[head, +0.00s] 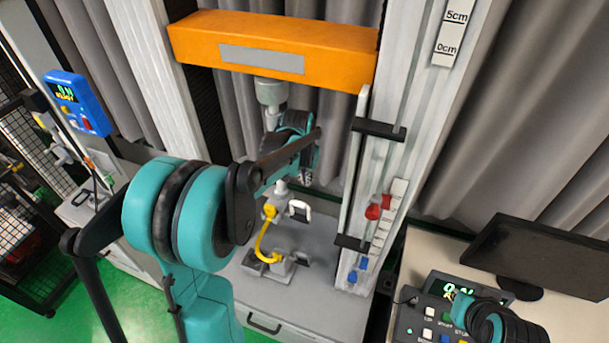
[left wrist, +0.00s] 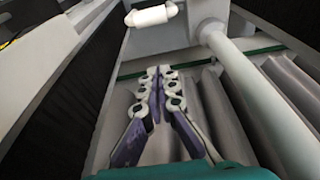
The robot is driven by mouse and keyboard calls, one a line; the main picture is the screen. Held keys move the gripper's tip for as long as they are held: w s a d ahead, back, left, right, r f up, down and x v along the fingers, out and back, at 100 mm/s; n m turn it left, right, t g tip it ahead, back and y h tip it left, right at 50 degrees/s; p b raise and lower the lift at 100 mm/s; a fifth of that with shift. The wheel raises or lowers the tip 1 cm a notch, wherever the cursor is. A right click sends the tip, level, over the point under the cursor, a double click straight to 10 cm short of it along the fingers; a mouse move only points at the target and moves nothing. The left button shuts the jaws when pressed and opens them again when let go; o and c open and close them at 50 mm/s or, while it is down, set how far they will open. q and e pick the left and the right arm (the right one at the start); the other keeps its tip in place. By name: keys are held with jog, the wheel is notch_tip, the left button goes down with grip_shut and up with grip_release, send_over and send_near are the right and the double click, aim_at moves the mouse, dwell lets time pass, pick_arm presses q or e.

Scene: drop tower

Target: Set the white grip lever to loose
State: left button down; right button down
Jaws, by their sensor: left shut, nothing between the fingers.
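The white grip lever (head: 299,209) is a small white handle on the right side of a grey grip head, below the orange crossbeam. In the left wrist view the white handle (left wrist: 150,15) shows at the top, on a pale grey body. My left gripper (head: 305,175) hangs just above the lever in the head view, partly hidden by its own arm. Its purple and white fingers (left wrist: 161,72) are together, with nothing between them, and apart from the handle. I cannot tell the lever's setting. My right gripper is outside both views.
The orange crossbeam (head: 275,42) spans the tower above my left gripper. A yellow curved cable (head: 264,240) runs down to a grey lower fixture. A column with red knob (head: 374,211) stands at right. A control box (head: 440,315) and monitor (head: 545,262) stand lower right.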

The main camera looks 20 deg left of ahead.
pick_arm(q)
jog(key=s+f, duration=0.1)
jog(key=f, duration=0.2)
jog(key=s+f+p, duration=0.1)
jog(key=shift+s+f, duration=0.35)
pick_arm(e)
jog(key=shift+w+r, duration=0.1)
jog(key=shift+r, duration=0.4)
pick_arm(q)
jog(key=shift+s, duration=0.15)
